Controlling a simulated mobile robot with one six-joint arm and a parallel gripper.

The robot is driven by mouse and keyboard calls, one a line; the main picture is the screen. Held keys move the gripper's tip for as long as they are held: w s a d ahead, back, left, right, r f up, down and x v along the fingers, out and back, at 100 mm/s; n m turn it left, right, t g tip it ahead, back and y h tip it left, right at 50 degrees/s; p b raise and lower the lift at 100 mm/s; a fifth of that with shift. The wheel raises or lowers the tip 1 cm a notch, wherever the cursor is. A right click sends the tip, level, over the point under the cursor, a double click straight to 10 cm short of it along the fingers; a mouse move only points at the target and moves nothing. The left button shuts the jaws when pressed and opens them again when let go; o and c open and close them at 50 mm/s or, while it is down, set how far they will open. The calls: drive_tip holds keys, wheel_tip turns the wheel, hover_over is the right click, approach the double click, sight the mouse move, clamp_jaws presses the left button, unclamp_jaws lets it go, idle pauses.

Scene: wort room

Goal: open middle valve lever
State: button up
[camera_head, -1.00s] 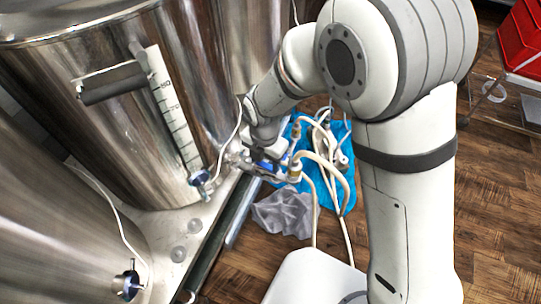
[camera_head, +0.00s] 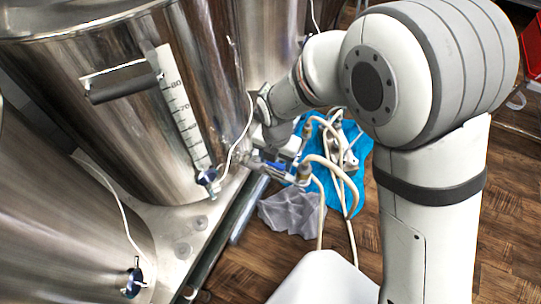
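The middle steel kettle (camera_head: 110,140) fills the upper left. Its valve sticks out low on the right side, with a blue lever (camera_head: 275,167) and a brass fitting (camera_head: 304,172) where a cream hose joins. My gripper (camera_head: 282,153) is at the end of my arm, pointing down, right over the blue lever. It seems close to or touching the lever; contact cannot be told. My wrist and the gripper body hide part of the valve, and the fingers are too small to tell open from shut.
A small blue knob (camera_head: 207,177) sits under the kettle's scale strip. Another kettle (camera_head: 50,230) with a dark blue valve knob (camera_head: 133,280) stands lower left. Cream hoses (camera_head: 345,185), a blue cloth (camera_head: 358,165) and a grey cloth (camera_head: 292,214) lie right of the stand; wooden floor (camera_head: 340,236) shows around them.

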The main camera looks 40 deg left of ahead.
drive_tip(key=o, duration=0.4)
drive_tip(key=shift+s, duration=0.15)
drive_tip(key=shift+c, duration=0.2)
drive_tip(key=shift+a, duration=0.1)
drive_tip(key=shift+r+p, duration=0.6)
drive_tip(key=shift+r, duration=3.3)
